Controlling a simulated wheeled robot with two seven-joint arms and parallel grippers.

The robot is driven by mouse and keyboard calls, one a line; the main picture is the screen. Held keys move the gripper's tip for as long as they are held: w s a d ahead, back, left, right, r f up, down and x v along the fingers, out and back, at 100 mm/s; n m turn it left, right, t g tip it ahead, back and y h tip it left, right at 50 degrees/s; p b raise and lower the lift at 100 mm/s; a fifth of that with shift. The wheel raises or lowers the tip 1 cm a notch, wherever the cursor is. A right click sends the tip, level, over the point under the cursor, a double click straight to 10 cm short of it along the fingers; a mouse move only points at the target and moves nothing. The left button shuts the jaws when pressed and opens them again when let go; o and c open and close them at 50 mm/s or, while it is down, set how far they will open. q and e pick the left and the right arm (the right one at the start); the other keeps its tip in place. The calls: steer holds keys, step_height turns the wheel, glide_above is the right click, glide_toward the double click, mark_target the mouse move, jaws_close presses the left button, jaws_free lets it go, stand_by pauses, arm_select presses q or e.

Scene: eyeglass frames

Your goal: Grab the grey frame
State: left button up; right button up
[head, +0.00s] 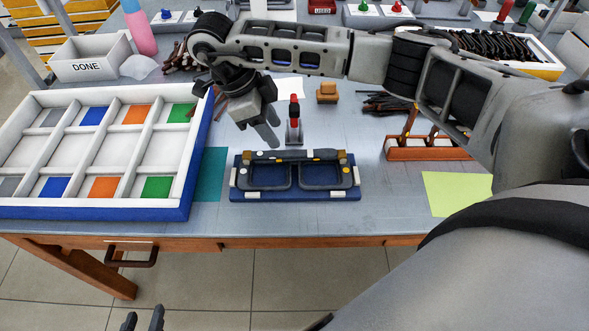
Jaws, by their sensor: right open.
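A dark grey eyeglass frame (294,184) sits in a blue holder (295,195) with white end blocks, at the front middle of the table. Its two lens openings face me. My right gripper (270,128) hangs above the table, behind and left of the frame, with its fingers pointing down. It is open, nothing shows between its fingers, and it is apart from the frame. My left gripper (142,320) shows only its two fingertips at the bottom edge, in front of the table. The tips are apart, with nothing visible between them.
A white compartment tray (186,208) with coloured squares stands left. A red-topped tool (294,120) stands upright behind the holder. A brown rack (425,154) and yellow sheet (457,194) lie right. A box marked DONE (88,68) is at back left.

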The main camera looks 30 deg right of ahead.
mark_target(287, 152)
steer(key=shift+p+x, duration=0.6)
steer(key=shift+x, duration=2.9)
steer(key=shift+s+a, duration=0.1)
steer(key=shift+a, duration=0.05)
jaws_close()
